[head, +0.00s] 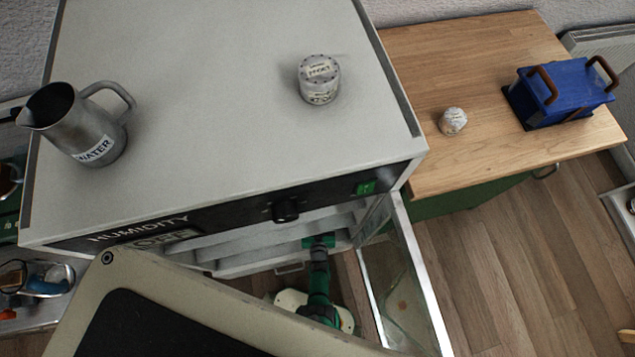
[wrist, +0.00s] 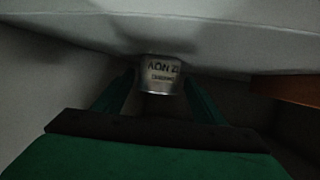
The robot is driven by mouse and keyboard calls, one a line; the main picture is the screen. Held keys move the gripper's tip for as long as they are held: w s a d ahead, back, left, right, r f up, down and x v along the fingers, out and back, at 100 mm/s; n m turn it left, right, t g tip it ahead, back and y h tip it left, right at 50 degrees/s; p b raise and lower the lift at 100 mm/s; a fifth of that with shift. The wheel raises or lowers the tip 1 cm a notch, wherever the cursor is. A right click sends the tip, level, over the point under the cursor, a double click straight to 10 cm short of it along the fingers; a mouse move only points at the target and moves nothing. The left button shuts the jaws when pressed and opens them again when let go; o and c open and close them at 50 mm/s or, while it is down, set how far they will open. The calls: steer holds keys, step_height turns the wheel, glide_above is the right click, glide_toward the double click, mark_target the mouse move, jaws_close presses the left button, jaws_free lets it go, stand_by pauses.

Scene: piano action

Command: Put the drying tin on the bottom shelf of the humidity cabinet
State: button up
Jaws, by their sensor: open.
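The humidity cabinet (head: 230,110) stands with its glass door (head: 405,280) swung open and pale shelves (head: 270,235) showing inside. My arm reaches in at the front opening. In the wrist view, my gripper (wrist: 159,79) is open, with one green finger on each side of a small metal tin (wrist: 160,76). This tin carries dark lettering, only partly readable. It looks like the drying tin and is inside the dim cabinet. I cannot tell whether the fingers touch it or which shelf it is on.
A metal water jug (head: 90,140) and a labelled round container (head: 320,80) stand on the cabinet top. The wooden worktop (head: 450,60) at right holds a small jar (head: 453,121) and a blue box (head: 565,95) with brown handles. The open door stands close right of my arm.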

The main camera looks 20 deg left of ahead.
steer(key=v, duration=1.1)
steer(key=shift+s+d, duration=0.15)
steer(key=shift+s, duration=0.2)
steer(key=shift+s+d+r, duration=0.1)
steer(key=shift+s+r, duration=0.05)
steer(key=shift+r, duration=0.05)
steer(key=s+d+r+m+h, duration=0.1)
steer(key=s+d+r, duration=0.1)
steer(key=r, duration=1.3)
steer(key=s+d+r+m+t+h, duration=0.1)
steer(key=s+d+r+m+h, duration=0.1)
steer(key=r, duration=1.4)
steer(key=s+d+r+m+t+h, duration=0.1)
steer(key=s+r, duration=0.5)
steer(key=r, duration=0.9)
steer(key=d+h, duration=0.1)
steer(key=d, duration=0.1)
steer(key=shift+d+r, duration=0.35)
steer(key=shift+d, duration=0.05)
steer(key=shift+c, duration=0.3)
